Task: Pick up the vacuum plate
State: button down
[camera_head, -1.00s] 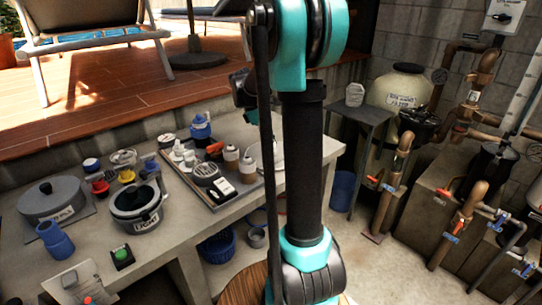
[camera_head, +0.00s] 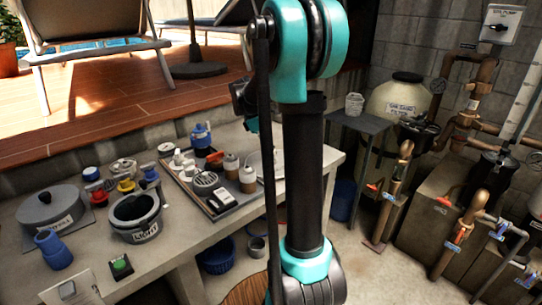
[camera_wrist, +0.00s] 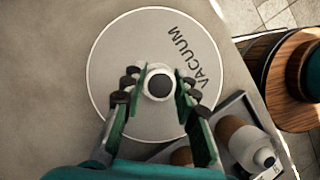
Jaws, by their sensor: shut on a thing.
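The vacuum plate (camera_wrist: 113,62) is a flat, round grey disc with a pale rim, the word VACUUM and a dark knob in a white ring at its centre. My gripper (camera_wrist: 158,88) is shut on this knob, one finger on each side, in the wrist view. The fingers cover part of the plate's lower half. In the head view my arm hides most of the plate and the gripper; a pale edge of the plate (camera_head: 280,163) shows beside the arm. I cannot tell whether the plate touches the counter.
A tray (camera_wrist: 235,112) with bottles stands close to the plate's lower right in the wrist view. A round wooden-sided object (camera_wrist: 282,65) is beyond the counter edge. In the head view, a grey pot (camera_head: 135,232) and a lidded round container (camera_head: 50,215) stand at the left.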

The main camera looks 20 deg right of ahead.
notch_tip(320, 180, up, 20)
jog(key=shift+f, duration=0.2)
jog(key=shift+f, duration=0.1)
dwell(0.4)
